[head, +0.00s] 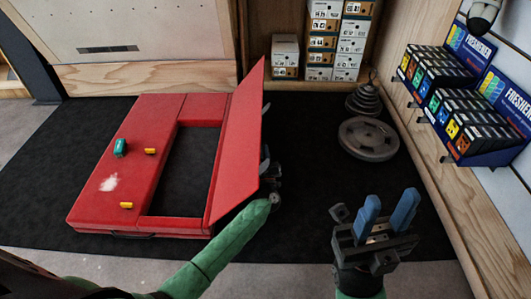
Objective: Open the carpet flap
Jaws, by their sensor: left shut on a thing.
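The red crash mat (98,187) lies on the dark floor with a dark rectangular opening (183,165) in it. Its red flap (238,145) stands raised and tilted along the right side of the opening. My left gripper (266,165) is at the flap's right side, shut on the flap; its fingers are largely hidden behind it. My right gripper (387,212), with blue fingers, is open and empty, to the right of the mat and apart from it.
A green item (120,147) and yellow holds (127,205) lie on the mat. Weight plates (368,139) are on the floor at right. Shoe boxes (322,43) stand at the back, and a blue display rack (490,145) lines the right wall. Dark floor between is clear.

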